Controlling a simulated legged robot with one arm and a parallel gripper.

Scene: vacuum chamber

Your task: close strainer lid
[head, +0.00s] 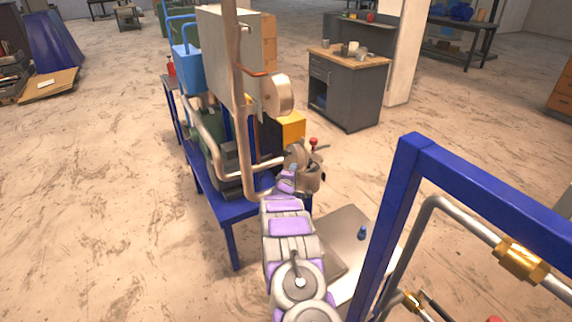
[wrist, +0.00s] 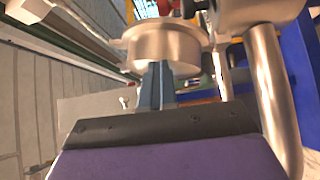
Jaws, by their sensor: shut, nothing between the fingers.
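The strainer is a metal fitting at the near end of the blue bench. In the head view, a round metal disc that looks like its lid (head: 296,154) stands tilted up beside the cup-like strainer body (head: 316,179). My gripper (head: 287,177) is right at the strainer, partly hidden by my arm. In the wrist view, my gripper's fingers (wrist: 157,84) are together and empty, with tips close to a round flanged metal part (wrist: 165,45) of the strainer. I cannot tell whether they touch it, or whether that part is lid or body.
A metal pipe (head: 243,150) rises close to my arm, and it seems to show in the wrist view (wrist: 272,95). A red knob (head: 313,141) sits by the strainer. A blue frame (head: 385,215) stands at right. Floor left of the blue bench (head: 228,208) is clear.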

